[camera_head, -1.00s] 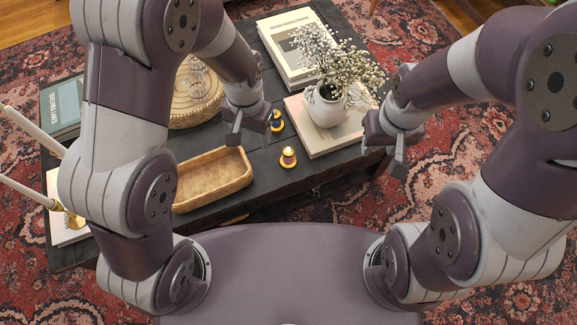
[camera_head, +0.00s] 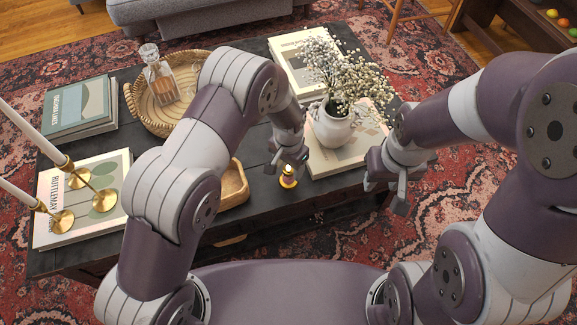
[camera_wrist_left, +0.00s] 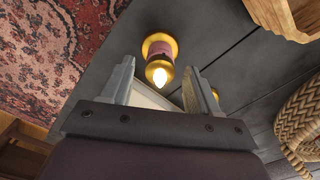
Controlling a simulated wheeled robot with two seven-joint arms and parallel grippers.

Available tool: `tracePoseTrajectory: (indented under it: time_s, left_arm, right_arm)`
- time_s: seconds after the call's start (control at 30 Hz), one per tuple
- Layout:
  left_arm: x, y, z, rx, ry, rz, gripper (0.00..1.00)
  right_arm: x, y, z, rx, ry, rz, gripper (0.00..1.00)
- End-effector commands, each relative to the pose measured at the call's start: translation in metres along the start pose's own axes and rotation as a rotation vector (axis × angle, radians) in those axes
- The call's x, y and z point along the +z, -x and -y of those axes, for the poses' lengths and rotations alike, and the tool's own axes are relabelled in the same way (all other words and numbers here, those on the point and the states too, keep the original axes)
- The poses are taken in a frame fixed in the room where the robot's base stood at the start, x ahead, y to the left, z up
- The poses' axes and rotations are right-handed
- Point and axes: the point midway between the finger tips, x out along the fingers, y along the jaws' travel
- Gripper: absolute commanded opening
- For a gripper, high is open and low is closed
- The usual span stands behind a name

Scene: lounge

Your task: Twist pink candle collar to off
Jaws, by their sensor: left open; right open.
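The small candle with a gold base and a pink collar (camera_head: 288,177) stands upright near the table's front edge. In the left wrist view, its pink collar (camera_wrist_left: 158,54) sits above a round gold base, and its tip glows. My left gripper (camera_head: 291,158) is open just above the candle and partly hides it. In the left wrist view, its fingers (camera_wrist_left: 159,68) point towards the candle, one on each side; whether they touch it I cannot tell. A bit of gold shows beside one finger (camera_wrist_left: 215,94). My right gripper (camera_head: 385,186) is open and empty, off to the right.
A white flower vase (camera_head: 331,127) stands on a book right of the candle. A wooden tray (camera_head: 234,190) lies to its left, partly behind my left arm. A round woven tray (camera_head: 137,100) holds a decanter. Gold candlesticks (camera_head: 103,198) stand at far left.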

Motion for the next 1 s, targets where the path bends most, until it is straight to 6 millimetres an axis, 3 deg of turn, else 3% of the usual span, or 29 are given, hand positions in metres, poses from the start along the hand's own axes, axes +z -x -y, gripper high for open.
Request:
tracePoseTrajectory:
  time_s: [0.23,0.4,0.77,1.0]
  left_arm:
    - [0.000,-0.001,0.000,0.000,0.000,0.000,0.61]
    - [0.000,-0.001,0.000,0.000,0.000,0.000,0.06]
    - [0.000,0.000,0.000,0.000,0.043,0.001,0.04]
    - [0.000,0.002,0.000,0.000,0.192,0.001,0.04]
  right_arm:
    - [0.000,0.000,0.000,0.000,0.000,0.000,0.43]
    - [0.000,0.000,0.000,0.000,0.000,0.000,0.43]
    - [-0.001,0.004,0.000,0.000,0.000,0.000,0.43]
    - [-0.002,0.013,0.000,0.000,0.000,0.000,0.43]
